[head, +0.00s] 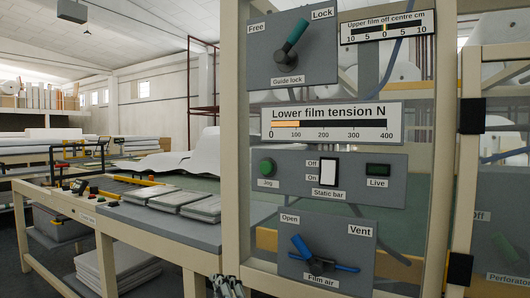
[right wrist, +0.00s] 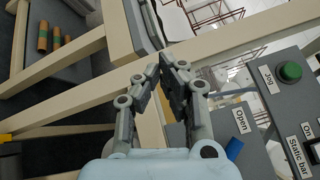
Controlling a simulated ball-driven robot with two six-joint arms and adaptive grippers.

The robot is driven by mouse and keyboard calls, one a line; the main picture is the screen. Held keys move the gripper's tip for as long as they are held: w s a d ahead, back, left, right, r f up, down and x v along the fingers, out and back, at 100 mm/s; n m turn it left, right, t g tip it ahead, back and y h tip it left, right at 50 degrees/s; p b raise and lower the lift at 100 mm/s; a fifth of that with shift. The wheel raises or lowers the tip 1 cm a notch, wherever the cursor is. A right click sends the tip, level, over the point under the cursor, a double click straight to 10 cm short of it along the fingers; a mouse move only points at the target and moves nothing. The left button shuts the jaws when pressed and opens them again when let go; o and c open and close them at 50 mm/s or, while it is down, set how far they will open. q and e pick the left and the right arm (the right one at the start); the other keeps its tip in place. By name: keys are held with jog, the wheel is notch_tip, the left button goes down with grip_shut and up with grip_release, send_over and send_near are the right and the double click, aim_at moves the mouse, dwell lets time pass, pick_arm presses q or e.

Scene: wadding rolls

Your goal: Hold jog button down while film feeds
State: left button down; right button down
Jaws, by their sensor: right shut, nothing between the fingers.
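The green jog button (head: 266,167) sits at the left end of a grey panel (head: 393,190), above its Jog label. It also shows as a green dome in the right wrist view (right wrist: 290,72). My right gripper (head: 228,284) is at the bottom edge of the head view, below and left of the button and apart from it. In the right wrist view my right gripper (right wrist: 168,63) has its fingertips together, with nothing between them, left of the button. The film tension gauge (head: 330,124) above the panel has an orange bar to about 100. My left gripper is not in view.
The same panel holds the Static bar rocker (head: 329,172) and a dark Live lamp (head: 378,170). A Film air lever (head: 303,247) is below, a Guide lock lever (head: 298,34) above. A beige frame post (head: 231,120) stands left of the panels. A table (head: 160,207) extends left.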

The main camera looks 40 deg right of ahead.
aim_at(260, 167)
notch_tip(260, 167, up, 23)
jog(key=d+m+t+h+p, duration=0.1)
jog(key=d+m+h+p, duration=0.2)
jog(key=m, duration=0.7)
jog(key=shift+s+f+m+h+p, duration=0.2)
jog(key=shift+m+h+p, duration=0.3)
jog(key=shift+h, duration=0.3)
jog(key=shift+w+d, duration=0.55)
jog(key=shift+d, duration=0.8)
jog(key=shift+w+d, duration=0.6)
jog(key=shift+d, duration=0.75)
jog(key=shift+w+d, duration=0.55)
jog(key=shift+d, duration=0.8)
jog(key=shift+w+d, duration=0.15)
jog(key=shift+d, duration=0.25)
jog(key=shift+w+d, duration=0.15)
jog(key=shift+d, duration=0.2)
dwell(0.4)
